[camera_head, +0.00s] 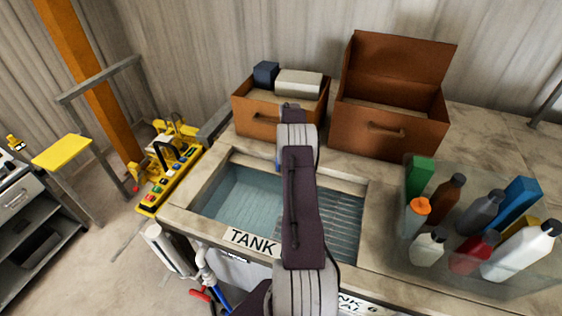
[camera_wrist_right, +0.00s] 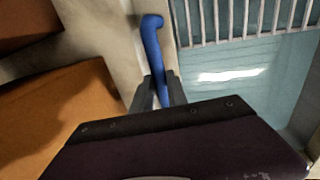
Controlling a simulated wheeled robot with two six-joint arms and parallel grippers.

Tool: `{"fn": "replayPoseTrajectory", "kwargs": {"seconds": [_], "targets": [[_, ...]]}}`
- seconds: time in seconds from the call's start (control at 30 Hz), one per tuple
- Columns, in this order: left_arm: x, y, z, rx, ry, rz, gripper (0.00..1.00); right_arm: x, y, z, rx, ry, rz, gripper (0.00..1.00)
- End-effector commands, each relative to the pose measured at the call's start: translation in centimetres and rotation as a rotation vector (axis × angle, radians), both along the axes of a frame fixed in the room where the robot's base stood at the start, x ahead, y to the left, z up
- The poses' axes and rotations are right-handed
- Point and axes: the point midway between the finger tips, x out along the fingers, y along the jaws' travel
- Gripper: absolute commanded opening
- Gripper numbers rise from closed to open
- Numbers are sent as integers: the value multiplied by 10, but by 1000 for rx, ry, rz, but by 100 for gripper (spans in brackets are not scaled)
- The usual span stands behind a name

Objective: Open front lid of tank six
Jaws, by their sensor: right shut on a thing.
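Tank six (camera_head: 225,207) is a pale stone-topped basin of bluish water with metal bars on its right side. Its TANK sign (camera_head: 251,241) is partly hidden by my right arm. In the right wrist view, my right gripper (camera_wrist_right: 158,88) is shut on a bent blue bar (camera_wrist_right: 152,40) over the basin's rim. A sliver of blue (camera_head: 279,160) shows beside my arm in the head view, where my right fingers are hidden. I cannot tell what the blue bar is joined to. No front lid can be made out clearly. My left gripper is not in view.
A brown box with packages (camera_head: 260,119) and an open brown box (camera_head: 390,128) stand behind the basin. A clear bin (camera_head: 413,248) of several bottles stands at right.

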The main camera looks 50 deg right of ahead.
Motion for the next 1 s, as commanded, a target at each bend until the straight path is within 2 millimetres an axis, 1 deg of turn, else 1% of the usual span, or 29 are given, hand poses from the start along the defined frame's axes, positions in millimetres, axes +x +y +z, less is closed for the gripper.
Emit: {"fn": "replayPoseTrajectory", "kwargs": {"seconds": [0.07, 0.2, 0.53, 0.57, 0.6, 0.63, 0.93, 1.0], "targets": [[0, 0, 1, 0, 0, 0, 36, -2, -6, -1, 2, 1, -1, 0], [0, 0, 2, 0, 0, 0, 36, -3, -10, -2, 4, 4, -1, 0], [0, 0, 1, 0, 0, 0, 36, -4, -10, -3, 5, 5, -1, 0], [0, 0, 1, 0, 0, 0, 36, -4, -10, -3, 5, 5, -1, 22], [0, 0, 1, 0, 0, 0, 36, -4, -10, -3, 5, 5, -1, 33], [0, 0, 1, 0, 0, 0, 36, -4, -10, -3, 5, 5, -1, 41], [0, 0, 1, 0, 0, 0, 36, -4, -11, -1, 3, 3, -1, 41], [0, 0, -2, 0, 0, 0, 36, -4, -10, 4, 1, 2, -1, 41]]}}
